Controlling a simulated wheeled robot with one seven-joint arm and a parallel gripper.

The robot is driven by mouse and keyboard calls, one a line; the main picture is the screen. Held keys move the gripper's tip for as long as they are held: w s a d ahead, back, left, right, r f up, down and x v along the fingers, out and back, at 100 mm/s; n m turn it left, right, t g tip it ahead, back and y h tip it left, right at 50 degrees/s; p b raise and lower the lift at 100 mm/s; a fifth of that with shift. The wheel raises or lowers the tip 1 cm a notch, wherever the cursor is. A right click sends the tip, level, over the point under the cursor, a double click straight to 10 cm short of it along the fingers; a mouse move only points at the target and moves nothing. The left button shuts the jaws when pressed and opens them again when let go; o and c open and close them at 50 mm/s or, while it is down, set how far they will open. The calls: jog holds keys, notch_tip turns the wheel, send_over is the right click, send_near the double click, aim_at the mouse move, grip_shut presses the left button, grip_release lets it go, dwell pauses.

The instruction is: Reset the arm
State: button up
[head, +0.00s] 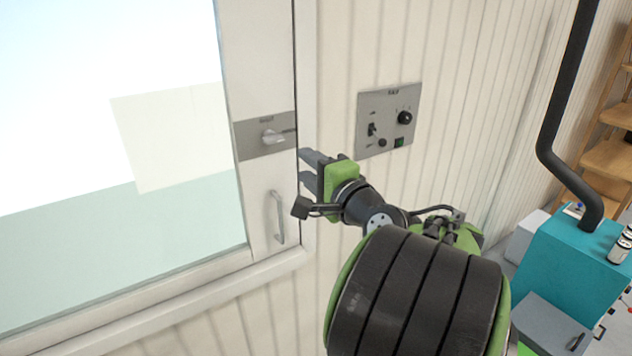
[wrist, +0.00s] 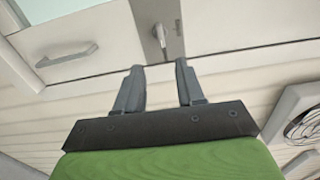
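My gripper (head: 304,168) is in front of the window frame's right edge in the head view, just below and right of the frame's latch handle. In the wrist view my gripper (wrist: 157,82) has its two grey fingers spread apart with nothing between them. My arm reaches up from the lower right, bent, with a green and black body. The latch handle (head: 273,137) sits on a grey plate on the frame; it also shows beyond the fingertips in the wrist view (wrist: 160,36). The fingers look apart from it.
A control panel (head: 390,120) with knobs and switches is on the ribbed wall right of the gripper. A pull handle (head: 278,216) is on the window frame (head: 268,60). A teal cabinet (head: 570,262) with a black pipe (head: 562,100) stands right. A round fan-like grille (wrist: 304,122) shows in the wrist view.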

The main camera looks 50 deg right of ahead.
jog(key=shift+v, duration=1.1)
jog(key=w+a+f+n+g+y, duration=0.1)
jog(key=a+f+n+g+y, duration=0.2)
jog(key=a, duration=0.4)
jog(key=w+a+f+n+g+y, duration=0.1)
jog(key=a+f+n, duration=0.2)
jog(key=a+n, duration=0.25)
jog(key=w+a+f+n+g+y, duration=0.1)
jog(key=a+f+n+g+y, duration=0.2)
jog(key=a, duration=0.4)
jog(key=s+a+f+n+g+h, duration=0.1)
jog(key=s+a+f+n+g, duration=0.1)
jog(key=s+n, duration=0.3)
jog(key=s+a+f+n+g+h, duration=0.1)
jog(key=s+a+f+n, duration=0.3)
jog(key=s, duration=0.5)
jog(key=shift+a+f+n+g, duration=0.25)
jog(key=shift+f+n+g, duration=0.2)
jog(key=shift+g, duration=0.45)
